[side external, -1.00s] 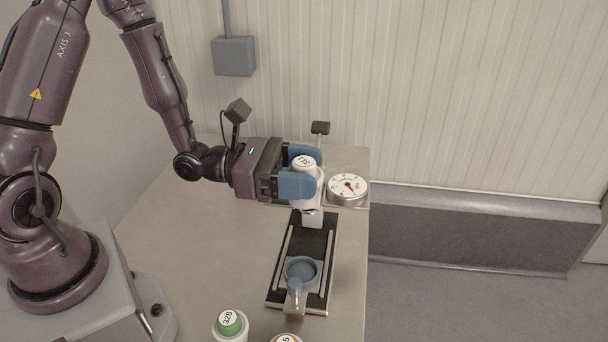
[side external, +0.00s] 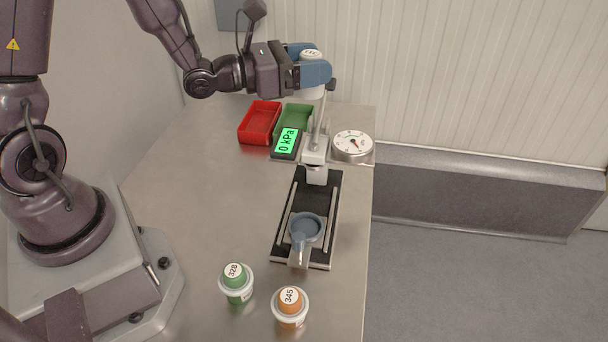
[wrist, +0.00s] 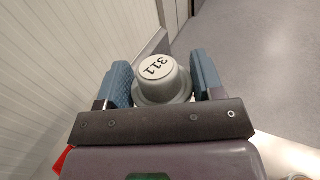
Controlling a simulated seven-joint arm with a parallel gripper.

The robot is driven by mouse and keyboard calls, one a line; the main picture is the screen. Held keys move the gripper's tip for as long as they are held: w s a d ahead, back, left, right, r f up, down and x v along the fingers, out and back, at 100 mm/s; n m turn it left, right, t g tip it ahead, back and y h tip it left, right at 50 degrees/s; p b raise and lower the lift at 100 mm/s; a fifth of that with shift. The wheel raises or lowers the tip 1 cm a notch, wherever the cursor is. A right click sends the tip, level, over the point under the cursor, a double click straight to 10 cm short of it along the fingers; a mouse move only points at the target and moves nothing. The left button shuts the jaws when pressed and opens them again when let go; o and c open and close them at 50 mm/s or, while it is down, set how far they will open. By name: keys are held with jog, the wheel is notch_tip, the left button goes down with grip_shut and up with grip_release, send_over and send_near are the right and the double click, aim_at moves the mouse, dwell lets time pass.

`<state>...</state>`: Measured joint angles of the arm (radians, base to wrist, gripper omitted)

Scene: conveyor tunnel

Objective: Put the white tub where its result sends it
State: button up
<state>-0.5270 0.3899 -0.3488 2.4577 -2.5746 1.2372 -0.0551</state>
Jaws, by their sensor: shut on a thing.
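The white tub (side external: 312,88) is held in my gripper (side external: 318,66), raised above the back of the table. A red bin (side external: 246,133) and a green bin (side external: 308,110) stand at the back of the table, below and left of the tub; both look empty. A display (side external: 287,143) in front of the green bin is lit green and reads 0 kPa.
A test stand (side external: 316,172) with a blue-grey cup (side external: 318,226) on its black base stands mid-table. A round dial gauge (side external: 352,145) is at the right edge. The left table area is clear.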

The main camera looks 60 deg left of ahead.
jog(key=r, duration=0.2)
jog(key=shift+w+a+r+y, duration=0.2)
jog(key=shift+a+r+y, duration=0.1)
jog(key=shift+a, duration=0.25)
jog(key=s+a+f+n+y, duration=0.1)
jog(key=s+a+f, duration=0.1)
jog(key=a+f, duration=0.3)
jog(key=s+a+f+n+y, duration=0.1)
jog(key=a+f, duration=0.4)
jog(key=f, duration=0.5)
jog(key=s+a+f+n+t+y, duration=0.1)
jog(key=s+a+f+y, duration=0.1)
jog(key=a+f, duration=0.3)
jog(key=shift+s+a+f+n+y, duration=0.1)
jog(key=shift+f+n+y, duration=0.1)
jog(key=shift+f, duration=0.4)
jog(key=shift+s+a+f+n+y, duration=0.1)
jog(key=shift+f+y, duration=0.1)
jog(key=shift+f, duration=0.4)
jog(key=shift+s+f+n+y, duration=0.1)
jog(key=shift+f+y, duration=0.1)
jog(key=shift+f, duration=2.45)
jog(key=shift+f, duration=0.15)
jog(key=o, duration=1.3)
